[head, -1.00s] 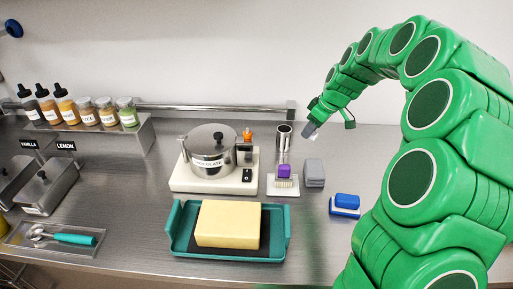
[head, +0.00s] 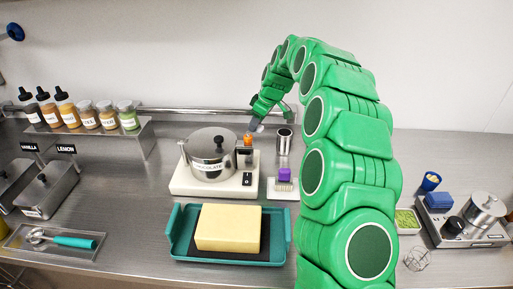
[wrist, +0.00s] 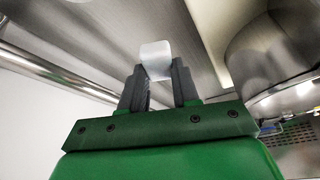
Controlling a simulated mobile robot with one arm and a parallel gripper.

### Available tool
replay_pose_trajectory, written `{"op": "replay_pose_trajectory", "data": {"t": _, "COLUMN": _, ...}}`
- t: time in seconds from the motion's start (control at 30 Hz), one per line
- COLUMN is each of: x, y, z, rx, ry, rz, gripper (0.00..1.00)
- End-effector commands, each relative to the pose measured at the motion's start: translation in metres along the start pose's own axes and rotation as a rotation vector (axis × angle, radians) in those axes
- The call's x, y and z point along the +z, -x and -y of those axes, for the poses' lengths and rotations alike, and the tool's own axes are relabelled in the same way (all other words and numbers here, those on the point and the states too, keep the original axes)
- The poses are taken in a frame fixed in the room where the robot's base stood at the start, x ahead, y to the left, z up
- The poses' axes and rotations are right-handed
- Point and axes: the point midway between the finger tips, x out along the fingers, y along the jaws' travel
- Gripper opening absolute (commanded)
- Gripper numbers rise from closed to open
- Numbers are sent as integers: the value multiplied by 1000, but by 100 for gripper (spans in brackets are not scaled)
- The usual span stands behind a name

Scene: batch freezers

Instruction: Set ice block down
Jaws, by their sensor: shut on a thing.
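My gripper (wrist: 160,85) is shut on the ice block (wrist: 156,59), a small whitish, translucent block held between the two dark fingertips in the wrist view. The ice block shows there only as a small pale spot (head: 260,128) at the fingertips. It appears to be held in the air; its exact height above the counter is hard to tell.
A steel cup (head: 284,143) stands right of the gripper, with a brush with a purple top (head: 284,175) in front. A teal tray (head: 180,240) holds a yellow slab (head: 228,227). A rail (head: 190,109) runs along the back wall. Bare counter lies left of the pot.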

Motion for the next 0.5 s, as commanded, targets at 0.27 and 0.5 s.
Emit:
{"op": "replay_pose_trajectory", "data": {"t": 0.27, "x": 16, "y": -39, "z": 0, "rx": -1, "ry": -2, "rz": -1, "gripper": 0}}
{"op": "replay_pose_trajectory", "data": {"t": 0.5, "x": 24, "y": -57, "z": 0, "rx": -1, "ry": -1, "rz": 0, "gripper": 0}}
